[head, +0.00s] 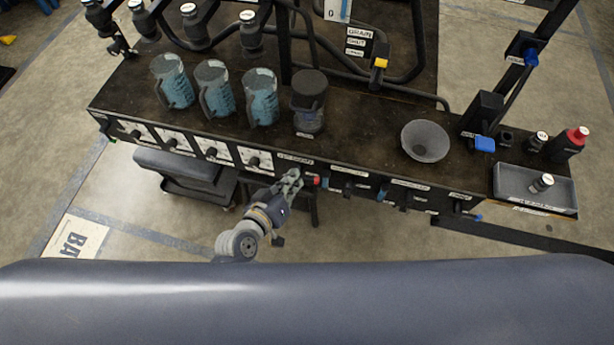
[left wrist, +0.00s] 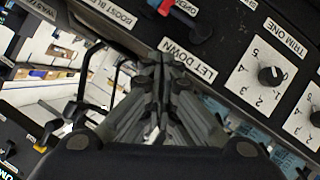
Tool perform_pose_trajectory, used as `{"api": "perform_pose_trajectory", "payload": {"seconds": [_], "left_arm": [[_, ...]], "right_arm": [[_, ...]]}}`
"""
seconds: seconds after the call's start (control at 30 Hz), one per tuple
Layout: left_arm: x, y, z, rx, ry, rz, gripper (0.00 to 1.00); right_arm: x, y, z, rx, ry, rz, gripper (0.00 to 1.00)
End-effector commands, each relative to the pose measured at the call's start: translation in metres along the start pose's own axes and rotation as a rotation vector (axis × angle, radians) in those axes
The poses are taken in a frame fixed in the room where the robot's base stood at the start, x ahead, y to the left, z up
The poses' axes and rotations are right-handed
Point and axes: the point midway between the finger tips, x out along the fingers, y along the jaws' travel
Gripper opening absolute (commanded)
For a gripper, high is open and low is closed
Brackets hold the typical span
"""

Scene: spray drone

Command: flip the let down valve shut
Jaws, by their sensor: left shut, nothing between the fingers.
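The front panel carries a "LET DOWN" label (left wrist: 188,63) in the left wrist view. Near it a valve handle with a red end (left wrist: 166,8) sits by an "OPEN" label, partly cut off by the top edge. In the head view a red-ended handle (head: 314,181) sticks out from the panel front. My left gripper (head: 294,175) is just left of this red end, close to the panel. In the left wrist view its fingertips (left wrist: 160,62) are together and empty, beside the "LET DOWN" label. I cannot tell whether they touch the valve. My right gripper is not in view.
Several blue-filled jugs (head: 213,90) and a dark-lidded jar (head: 309,103) stand on the bench. A grey bowl (head: 425,142) and a tray (head: 507,184) are to the right. Trim dials (head: 213,149) line the panel's left. A dark cart (head: 190,175) stands below.

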Motion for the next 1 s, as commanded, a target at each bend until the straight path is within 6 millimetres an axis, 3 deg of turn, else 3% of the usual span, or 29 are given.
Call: {"api": "perform_pose_trajectory", "payload": {"seconds": [0.17,0.4,1.0], "left_arm": [[0.038,0.001,0.000,-0.001,0.000,0.001,0.00],[0.058,-0.001,0.024,0.000,-0.001,0.000,0.00],[0.061,-0.001,0.028,0.007,-0.001,-0.004,0.00]], "right_arm": [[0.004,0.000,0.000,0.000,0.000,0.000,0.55],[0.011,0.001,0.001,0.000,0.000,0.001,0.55],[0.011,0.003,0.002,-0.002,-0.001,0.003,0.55]]}}
